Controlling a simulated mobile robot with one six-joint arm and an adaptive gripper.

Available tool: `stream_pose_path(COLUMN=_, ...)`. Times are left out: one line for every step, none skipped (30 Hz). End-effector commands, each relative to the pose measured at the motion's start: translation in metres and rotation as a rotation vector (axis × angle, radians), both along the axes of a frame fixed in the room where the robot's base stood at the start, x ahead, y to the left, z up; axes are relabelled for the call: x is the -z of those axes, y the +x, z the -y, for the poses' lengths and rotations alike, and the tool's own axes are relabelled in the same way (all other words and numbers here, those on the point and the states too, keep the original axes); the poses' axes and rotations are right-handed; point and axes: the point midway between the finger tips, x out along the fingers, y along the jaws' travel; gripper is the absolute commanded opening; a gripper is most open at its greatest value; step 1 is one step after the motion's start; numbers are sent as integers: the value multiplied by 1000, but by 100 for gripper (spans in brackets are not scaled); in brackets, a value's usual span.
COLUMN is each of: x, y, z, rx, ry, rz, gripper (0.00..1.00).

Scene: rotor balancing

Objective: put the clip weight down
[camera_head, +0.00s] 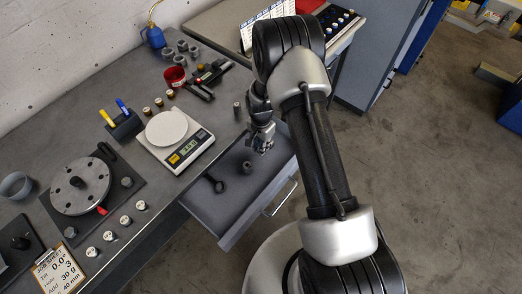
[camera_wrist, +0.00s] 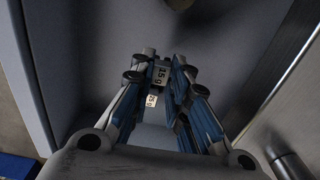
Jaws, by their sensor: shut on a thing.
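My gripper (camera_head: 263,142) is over the far right part of an open grey drawer (camera_head: 236,232). In the wrist view, my gripper (camera_wrist: 158,82) has its fingers closed on a small dark clip weight (camera_wrist: 160,73) with a pale label that reads 25 g. In the head view the held weight is too small and covered to make out. The height of the weight above the drawer floor is unclear.
In the drawer lie a dark ring-ended tool (camera_head: 217,184) and a small dark round part (camera_head: 247,167). On the bench stand a scale (camera_head: 178,140), a rotor disc (camera_head: 80,187) and several small labelled weights (camera_head: 125,220). The drawer's front has a metal handle (camera_head: 284,199).

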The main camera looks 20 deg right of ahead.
Motion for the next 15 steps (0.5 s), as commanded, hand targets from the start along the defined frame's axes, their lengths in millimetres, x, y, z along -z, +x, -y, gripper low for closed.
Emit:
stream_pose_path(x=12, y=-1, z=0, rx=0, ry=0, rz=-4, gripper=0)
stream_pose_path(x=17, y=-1, z=0, rx=0, ry=0, rz=-4, gripper=0)
stream_pose_path(x=23, y=-1, z=0, rx=0, ry=0, rz=-4, gripper=0)
stream_pose_path(x=27, y=-1, z=0, rx=0, ry=0, rz=-4, gripper=0)
stream_pose_path(x=29, y=-1, z=0, rx=0, ry=0, rz=-2, gripper=0)
stream_pose_path(x=31, y=0, z=0, rx=0, ry=0, rz=-1, gripper=0)
stream_pose_path(x=31, y=0, z=0, rx=0, ry=-1, rz=-1, gripper=0)
stream_pose_path(x=30, y=0, z=0, rx=0, ry=0, rz=0, gripper=0)
stream_pose_path(x=30, y=0, z=0, rx=0, ry=0, rz=0, gripper=0)
stream_pose_path(x=29, y=0, z=0, rx=0, ry=0, rz=0, gripper=0)
stream_pose_path(x=29, y=0, z=0, rx=0, ry=0, rz=0, gripper=0)
stream_pose_path(x=29, y=0, z=0, rx=0, ry=-1, rz=-1, gripper=0)
stream_pose_path(x=30, y=0, z=0, rx=0, ry=-1, rz=-1, gripper=0)
stream_pose_path(x=30, y=0, z=0, rx=0, ry=0, rz=-1, gripper=0)
stream_pose_path(x=32, y=0, z=0, rx=0, ry=0, rz=-1, gripper=0)
